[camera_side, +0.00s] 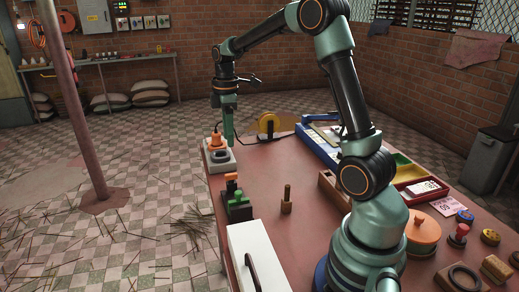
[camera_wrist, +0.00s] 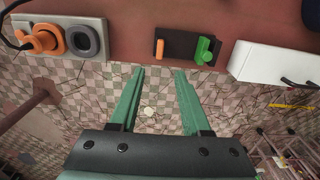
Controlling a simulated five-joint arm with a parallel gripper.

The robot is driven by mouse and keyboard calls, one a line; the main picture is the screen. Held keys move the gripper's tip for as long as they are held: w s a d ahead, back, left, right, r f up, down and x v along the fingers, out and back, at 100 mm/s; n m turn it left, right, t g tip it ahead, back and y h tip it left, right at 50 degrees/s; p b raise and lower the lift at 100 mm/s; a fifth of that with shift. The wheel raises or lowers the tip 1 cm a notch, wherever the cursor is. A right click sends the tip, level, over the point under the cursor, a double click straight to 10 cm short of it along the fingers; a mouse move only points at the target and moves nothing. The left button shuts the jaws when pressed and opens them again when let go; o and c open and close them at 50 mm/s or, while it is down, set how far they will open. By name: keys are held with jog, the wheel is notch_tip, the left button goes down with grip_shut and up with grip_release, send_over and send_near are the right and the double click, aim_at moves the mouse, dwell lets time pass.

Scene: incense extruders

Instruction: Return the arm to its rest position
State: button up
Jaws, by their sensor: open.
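My gripper (camera_side: 228,136) hangs fingers down near the far left corner of the red-brown table (camera_side: 265,195) in the side view, close to a grey-white block with an orange knob (camera_side: 215,142). I cannot tell from that view whether it touches the block. In the wrist view my gripper (camera_wrist: 161,72) has its two green fingers well apart, with only tiled floor between them. The orange knob (camera_wrist: 44,43) and a dark ring (camera_wrist: 84,41) sit on the block at the upper left there, clear of the fingers. No object is held.
A dark base with green and orange parts (camera_side: 236,203) and a white box with a black handle (camera_side: 250,250) line the table's left edge. A wooden stamp (camera_side: 287,200) stands mid-table. Trays and an orange pot (camera_side: 423,233) crowd the right side. Mid-table is mostly clear.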

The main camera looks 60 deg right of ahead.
jog(key=s+a+r+m+t, duration=0.2)
jog(key=s+a+r+m, duration=0.1)
jog(key=s+a, duration=0.3)
jog(key=s+a+r+m+t, duration=0.3)
jog(key=s+a+m, duration=0.3)
jog(key=a, duration=0.4)
jog(key=shift+s+a+r+t, duration=0.15)
jog(key=shift+s+a+t, duration=0.15)
jog(key=shift+s, duration=0.15)
